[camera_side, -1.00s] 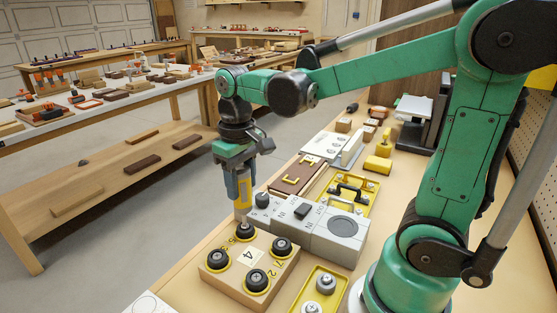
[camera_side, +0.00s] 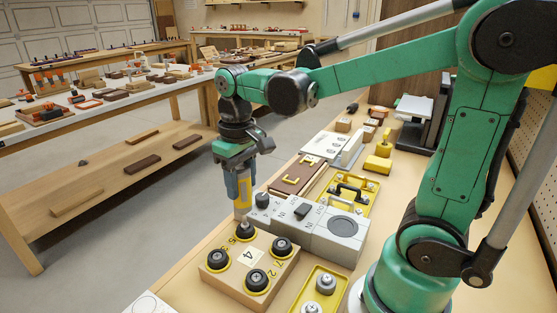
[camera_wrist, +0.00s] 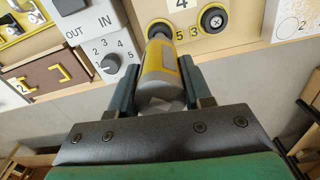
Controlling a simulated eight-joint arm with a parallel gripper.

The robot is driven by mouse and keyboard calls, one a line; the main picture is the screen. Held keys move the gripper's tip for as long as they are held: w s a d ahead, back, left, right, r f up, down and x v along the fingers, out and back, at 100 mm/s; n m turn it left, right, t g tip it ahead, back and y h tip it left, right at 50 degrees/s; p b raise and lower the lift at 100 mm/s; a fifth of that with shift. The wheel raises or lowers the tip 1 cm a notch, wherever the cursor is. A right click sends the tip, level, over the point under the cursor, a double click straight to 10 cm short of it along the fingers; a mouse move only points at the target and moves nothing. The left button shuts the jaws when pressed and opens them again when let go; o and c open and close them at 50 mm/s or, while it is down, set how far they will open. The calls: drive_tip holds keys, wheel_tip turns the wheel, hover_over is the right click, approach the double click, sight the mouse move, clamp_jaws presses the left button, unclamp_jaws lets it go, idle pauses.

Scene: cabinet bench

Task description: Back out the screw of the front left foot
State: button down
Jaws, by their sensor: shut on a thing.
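My gripper (camera_side: 239,172) is shut on a grey and yellow driver (camera_side: 243,192), held roughly upright with its tip down. In the wrist view the driver (camera_wrist: 160,68) lies between the two fingers. The wooden block (camera_side: 236,286) has a black foot with a yellow ring near each corner and a white label with a 4. The driver's lower end is at the far foot (camera_side: 245,232), beside the printed 5 and 3; this foot also shows in the wrist view (camera_wrist: 160,29). I cannot tell whether the tip is seated in its screw. The other feet (camera_side: 217,260) stand clear.
A grey box (camera_side: 335,243) with a dial, IN and OUT marks and a round recess stands close behind the block. A yellow tray (camera_side: 337,292) with grey round parts is to its right. A brown panel and yellow handle tray lie further back.

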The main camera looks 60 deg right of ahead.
idle(0.4)
drive_tip(key=shift+r, duration=3)
